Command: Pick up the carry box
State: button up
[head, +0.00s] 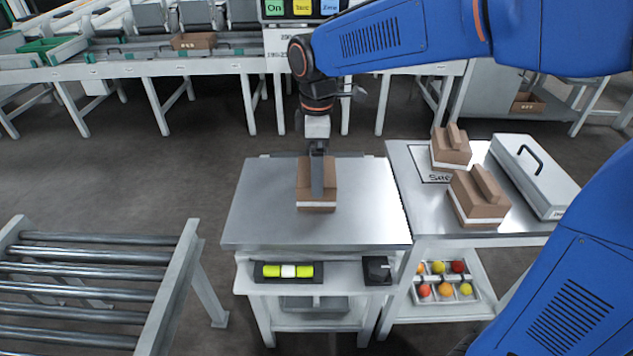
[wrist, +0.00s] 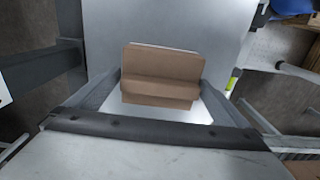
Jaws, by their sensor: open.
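A brown cardboard carry box (head: 317,203) stands on the bare metal top of the middle table (head: 260,205). It has a raised ridge along its top and a white band low on its side. My gripper (head: 317,185) hangs straight down over the box and hides part of it. In the wrist view the box (wrist: 162,75) lies between the two open fingers, with its ridge running across from one finger side to the other. The fingers look apart from the box, but the exact gap cannot be told.
Two similar boxes (head: 478,197) (head: 450,148) and a grey lidded case (head: 535,172) with a black handle stand on the right table. A spirit level (head: 288,271) and a black knob block (head: 377,270) sit on the front ledge. A roller conveyor (head: 90,280) stands left.

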jog(key=shift+f, duration=1.8)
jog(key=c, duration=0.9)
jog(key=shift+c, duration=0.2)
jog(key=shift+a+r, duration=0.1)
jog(key=shift+r, duration=0.05)
